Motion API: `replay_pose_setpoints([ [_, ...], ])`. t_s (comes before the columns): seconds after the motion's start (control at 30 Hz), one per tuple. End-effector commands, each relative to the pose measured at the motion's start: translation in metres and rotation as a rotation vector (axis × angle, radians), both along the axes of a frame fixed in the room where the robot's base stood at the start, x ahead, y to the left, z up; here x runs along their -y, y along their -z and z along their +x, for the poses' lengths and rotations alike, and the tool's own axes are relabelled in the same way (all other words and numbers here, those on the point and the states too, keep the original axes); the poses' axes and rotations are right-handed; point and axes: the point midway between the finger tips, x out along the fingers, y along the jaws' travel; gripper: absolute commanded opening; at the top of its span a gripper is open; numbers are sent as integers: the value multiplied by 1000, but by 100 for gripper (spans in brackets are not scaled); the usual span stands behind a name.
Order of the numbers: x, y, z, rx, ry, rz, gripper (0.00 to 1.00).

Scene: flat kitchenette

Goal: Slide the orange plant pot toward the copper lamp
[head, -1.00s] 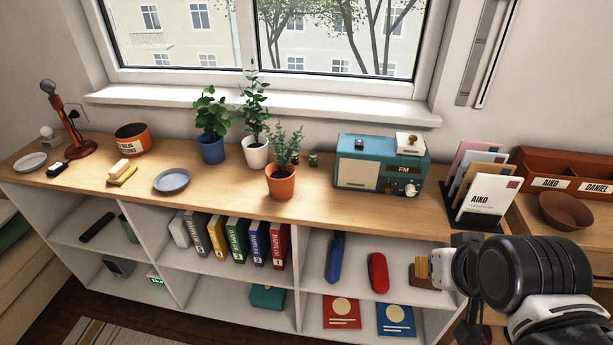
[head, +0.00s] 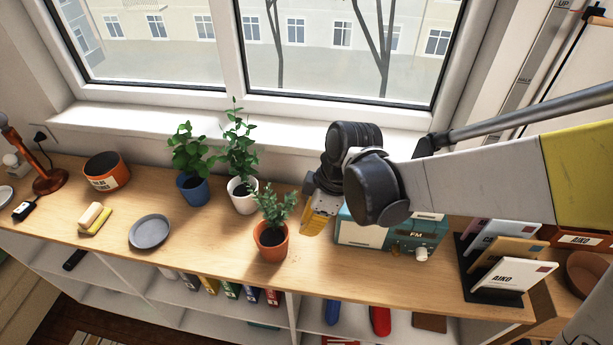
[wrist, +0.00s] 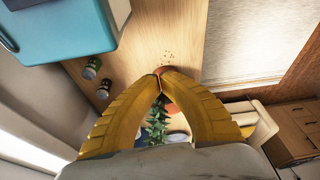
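The orange plant pot (head: 270,246), holding a leafy plant, stands upright near the front edge of the shelf top, right of the middle. The copper lamp (head: 47,180) stands at the far left, partly cut off by the picture edge. My gripper (head: 309,229) points down just right of the pot, between it and the teal radio. In the wrist view its yellow fingers meet at the tips (wrist: 160,74) and hold nothing. Parts of the orange pot (wrist: 171,107) and its leaves show between and behind the fingers. Whether the fingers touch the pot I cannot tell.
A blue pot (head: 193,188) and a white pot (head: 243,203) stand behind the orange pot. A grey plate (head: 150,231), a sponge (head: 94,220) and an orange tin (head: 106,175) lie toward the lamp. The teal radio (head: 360,236) is close on my right.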

Motion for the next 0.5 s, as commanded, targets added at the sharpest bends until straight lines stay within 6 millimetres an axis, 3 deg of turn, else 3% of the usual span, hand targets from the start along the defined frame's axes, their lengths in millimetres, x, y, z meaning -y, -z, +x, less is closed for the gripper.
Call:
replay_pose_setpoints([
  [0.5,-24,81,1,1,-6,0,0],
])
